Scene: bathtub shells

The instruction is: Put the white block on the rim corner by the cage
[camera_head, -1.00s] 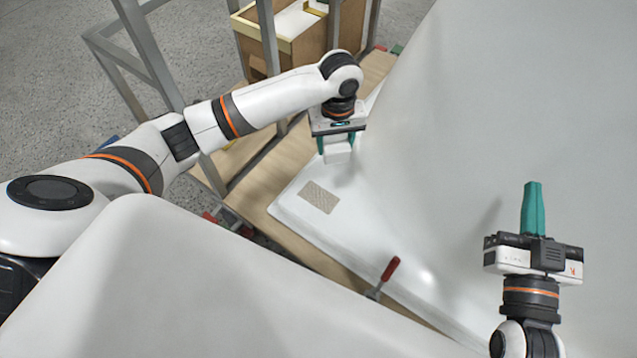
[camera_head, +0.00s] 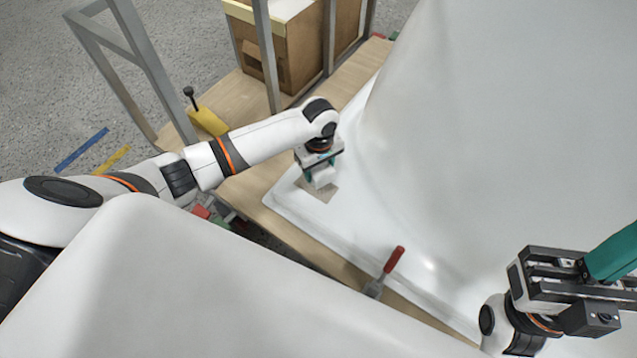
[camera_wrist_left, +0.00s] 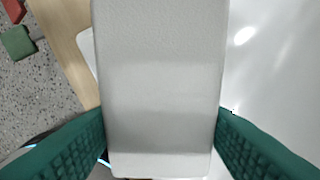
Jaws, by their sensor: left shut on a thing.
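The white block (camera_head: 323,178) is in my left gripper (camera_head: 321,170), which is shut on it. In the left wrist view the block (camera_wrist_left: 158,75) fills the middle, between the two green fingers. The block is over the tan patch (camera_head: 325,194) on the white rim corner (camera_head: 289,196) and covers part of it. I cannot tell whether the block touches the rim. The grey metal cage (camera_head: 266,55) stands behind. My right gripper (camera_head: 612,255) is at the right, partly cut off, with its green fingers together and empty.
A red-handled clamp (camera_head: 393,262) stands at the rim's front edge. A wooden box (camera_head: 290,50) sits within the cage bars. A yellow object (camera_head: 208,121) lies on the wooden board (camera_head: 242,112). A white shell (camera_head: 150,280) fills the near left.

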